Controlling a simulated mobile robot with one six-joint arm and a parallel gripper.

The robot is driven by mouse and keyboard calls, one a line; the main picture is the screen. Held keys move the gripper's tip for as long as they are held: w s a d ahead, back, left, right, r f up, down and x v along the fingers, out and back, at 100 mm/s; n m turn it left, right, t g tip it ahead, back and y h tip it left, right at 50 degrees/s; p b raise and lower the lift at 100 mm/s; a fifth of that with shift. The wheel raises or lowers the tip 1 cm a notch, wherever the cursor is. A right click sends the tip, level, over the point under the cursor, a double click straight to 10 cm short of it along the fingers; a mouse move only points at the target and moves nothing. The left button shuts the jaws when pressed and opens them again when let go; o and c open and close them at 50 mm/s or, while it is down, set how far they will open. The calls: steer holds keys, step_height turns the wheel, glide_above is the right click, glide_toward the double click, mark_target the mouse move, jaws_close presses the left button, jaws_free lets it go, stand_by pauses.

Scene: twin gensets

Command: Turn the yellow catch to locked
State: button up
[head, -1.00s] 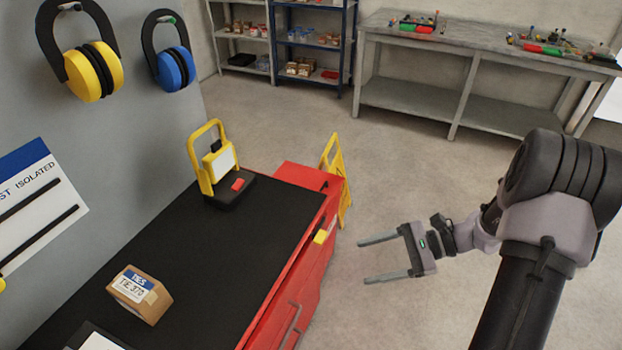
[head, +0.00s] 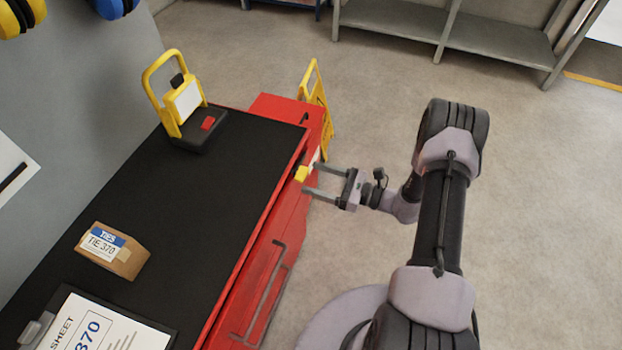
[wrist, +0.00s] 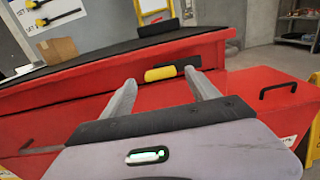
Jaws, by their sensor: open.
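The yellow catch (head: 301,174) sits on the upper front edge of the red cabinet (head: 262,262). In the wrist view the yellow catch (wrist: 160,74) is a short bar lying roughly level on the red front, just below the black top. My gripper (head: 308,178) is open and points at the cabinet front from the right. In the wrist view my gripper (wrist: 160,86) has its two fingers spread to either side of the catch, with nothing held. I cannot tell whether the fingertips reach past the catch.
On the black top (head: 215,190) stand a yellow-handled work lamp (head: 187,100), a TIES box (head: 112,250) and a clipboard (head: 100,325). A cabinet handle (head: 262,290) sticks out below. A yellow floor sign (head: 318,100) stands behind the cabinet.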

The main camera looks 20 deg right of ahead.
steer(key=shift+x, duration=0.95)
jaws_close()
